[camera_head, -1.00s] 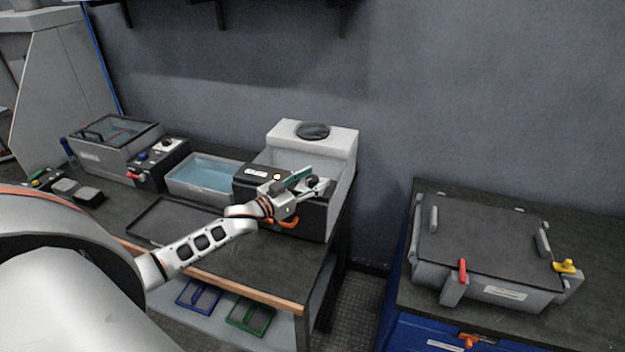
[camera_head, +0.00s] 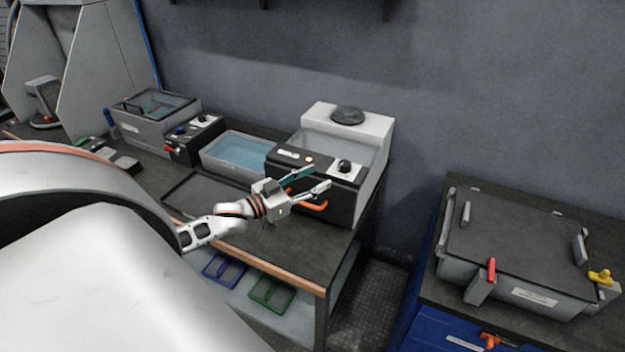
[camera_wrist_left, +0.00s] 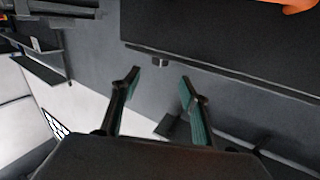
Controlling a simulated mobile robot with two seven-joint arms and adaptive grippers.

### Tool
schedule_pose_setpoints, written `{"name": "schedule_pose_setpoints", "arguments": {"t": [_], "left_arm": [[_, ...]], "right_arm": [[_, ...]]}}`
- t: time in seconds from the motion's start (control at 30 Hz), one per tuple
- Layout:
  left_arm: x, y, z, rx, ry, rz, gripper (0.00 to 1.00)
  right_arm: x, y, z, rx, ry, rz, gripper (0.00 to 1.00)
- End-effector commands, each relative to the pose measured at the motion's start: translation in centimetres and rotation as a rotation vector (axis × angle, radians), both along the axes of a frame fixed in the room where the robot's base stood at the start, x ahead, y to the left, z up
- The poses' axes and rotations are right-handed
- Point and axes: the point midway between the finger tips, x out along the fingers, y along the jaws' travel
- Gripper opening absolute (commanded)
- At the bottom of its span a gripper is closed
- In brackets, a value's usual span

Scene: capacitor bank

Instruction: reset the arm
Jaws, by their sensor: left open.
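My left gripper (camera_head: 306,183) is open and empty in the head view. It hangs in front of the black-fronted machine (camera_head: 310,185) with a grey body, a black knob and an orange handle (camera_head: 315,206). The gripper overlaps the machine's front in this view; I cannot tell whether they touch. In the left wrist view the two green-padded fingers (camera_wrist_left: 160,95) stand apart with nothing between them. A dark panel and part of an orange thing (camera_wrist_left: 292,4) show beyond them. My right gripper is not in view.
A water-filled tray (camera_head: 238,155), a small control box (camera_head: 193,138) and a glass-lidded box (camera_head: 155,118) stand to the left on the bench. A dark flat tray (camera_head: 190,197) lies in front. A large lidded case (camera_head: 515,250) sits on the right bench, past a floor gap.

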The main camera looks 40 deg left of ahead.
Motion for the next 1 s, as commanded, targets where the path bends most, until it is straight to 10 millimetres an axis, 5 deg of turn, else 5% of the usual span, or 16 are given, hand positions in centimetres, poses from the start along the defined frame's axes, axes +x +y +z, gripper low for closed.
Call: {"name": "schedule_pose_setpoints", "arguments": {"t": [0.7, 1.0], "left_arm": [[-0.5, -0.1, -0.2, 0.006, 0.005, 0.002, 0.45], [-3.6, -5.5, -5.5, 0.206, 0.171, 0.092, 0.45]], "right_arm": [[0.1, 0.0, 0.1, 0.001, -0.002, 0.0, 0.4], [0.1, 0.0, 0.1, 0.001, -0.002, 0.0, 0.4]]}}
